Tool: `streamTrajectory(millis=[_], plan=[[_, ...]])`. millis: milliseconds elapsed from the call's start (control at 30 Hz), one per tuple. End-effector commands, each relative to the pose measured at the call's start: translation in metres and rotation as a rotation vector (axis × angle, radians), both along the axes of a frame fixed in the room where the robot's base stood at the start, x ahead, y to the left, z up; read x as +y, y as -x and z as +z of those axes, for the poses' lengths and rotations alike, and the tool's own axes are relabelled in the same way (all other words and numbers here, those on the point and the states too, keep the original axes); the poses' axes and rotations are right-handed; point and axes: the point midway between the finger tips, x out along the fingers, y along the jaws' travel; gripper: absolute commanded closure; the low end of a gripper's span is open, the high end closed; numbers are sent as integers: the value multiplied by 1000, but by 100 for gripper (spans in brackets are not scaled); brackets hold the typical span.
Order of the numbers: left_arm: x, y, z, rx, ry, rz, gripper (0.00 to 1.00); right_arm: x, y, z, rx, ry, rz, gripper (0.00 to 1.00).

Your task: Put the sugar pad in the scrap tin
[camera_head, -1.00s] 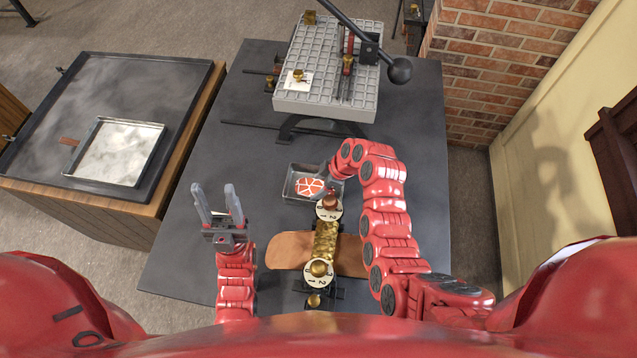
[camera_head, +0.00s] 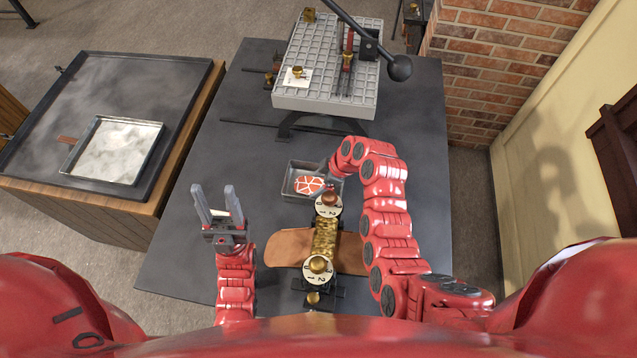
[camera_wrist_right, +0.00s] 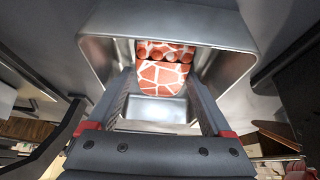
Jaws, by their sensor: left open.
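The sugar pad (camera_head: 308,185), red with white lines, is inside the grey metal scrap tin (camera_head: 287,182) on the dark table. In the right wrist view the pad (camera_wrist_right: 160,80) shows beyond and between the fingertips, inside the shiny walls of the tin (camera_wrist_right: 235,65). My right gripper (camera_wrist_right: 160,88) reaches down at the tin with its fingers apart, and seems clear of the pad. In the head view the right arm partly hides this gripper. My left gripper (camera_head: 221,190) is open and empty, pointing up, left of the tin.
The brass roller (camera_head: 325,238) with numbered dials stands just in front of the tin, over a brown leather piece (camera_head: 287,248). A gridded grey press (camera_head: 328,95) with a lever stands behind. A powdered tray (camera_head: 118,150) lies on the left bench. The table's left part is clear.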

Motion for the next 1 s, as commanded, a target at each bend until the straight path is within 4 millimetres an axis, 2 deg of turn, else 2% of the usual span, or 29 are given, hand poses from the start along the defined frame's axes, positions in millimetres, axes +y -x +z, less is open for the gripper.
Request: streamTrajectory(millis=[33, 500, 667, 767, 1000], plan=[[0, 0, -3, 0, 0, 0, 50, -2, 13, -17, 37, 14, 6, 0], [0, 0, -1, 0, 0, 0, 50, -2, 19, -20, 52, 15, 11, 0], [0, 0, 20, 0, 0, 0, 50, -1, 21, -4, 56, 14, 12, 0], [0, 0, 5, 0, 0, 0, 50, -8, 17, -1, 45, 13, 8, 0], [0, 0, -13, 0, 0, 0, 50, -28, 14, 45, 27, 10, 2, 0]])
